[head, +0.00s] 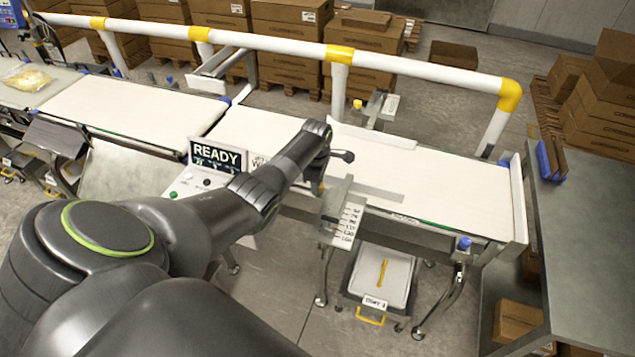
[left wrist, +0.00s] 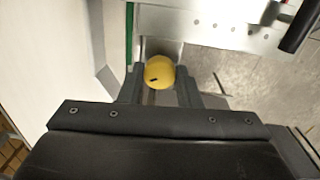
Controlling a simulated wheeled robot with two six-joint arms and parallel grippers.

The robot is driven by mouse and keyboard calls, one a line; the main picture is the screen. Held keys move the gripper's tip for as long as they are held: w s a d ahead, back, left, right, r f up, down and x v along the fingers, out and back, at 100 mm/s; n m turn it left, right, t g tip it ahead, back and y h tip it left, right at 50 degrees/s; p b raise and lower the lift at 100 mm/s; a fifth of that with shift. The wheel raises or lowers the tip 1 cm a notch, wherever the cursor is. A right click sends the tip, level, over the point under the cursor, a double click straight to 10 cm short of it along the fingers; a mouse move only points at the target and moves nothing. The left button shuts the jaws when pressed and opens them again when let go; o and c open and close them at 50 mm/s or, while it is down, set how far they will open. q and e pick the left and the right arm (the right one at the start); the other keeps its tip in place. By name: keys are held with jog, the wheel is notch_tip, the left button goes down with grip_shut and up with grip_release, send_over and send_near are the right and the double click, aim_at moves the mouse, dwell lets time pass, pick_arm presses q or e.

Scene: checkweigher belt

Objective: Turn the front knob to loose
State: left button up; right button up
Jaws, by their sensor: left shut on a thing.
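The front knob (left wrist: 159,72) is round and yellow with a small dark mark on its face. In the left wrist view it sits between the two dark fingers of my left gripper (left wrist: 160,84), which is shut on it from both sides. In the head view my left gripper (head: 316,184) is at the near edge of the belt, beside a metal bracket with a printed scale (head: 343,222). The front knob is hidden behind my arm there. My right gripper is in neither view.
The white belt (head: 455,189) runs left and right behind the gripper. A guide rail (head: 372,135) and a yellow knob (head: 357,104) are at its far side. A display reading READY (head: 216,155) stands left of my arm. A tray (head: 364,288) is below.

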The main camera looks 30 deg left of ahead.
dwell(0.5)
pick_arm(q)
jog(key=o, duration=1)
jog(key=shift+c, duration=0.2)
jog(key=shift+r, duration=0.1)
notch_tip(320, 180, up, 17)
jog(key=b, duration=0.3)
jog(key=shift+s+r, duration=0.15)
jog(key=shift+s, duration=0.25)
jog(key=shift+d, duration=0.1)
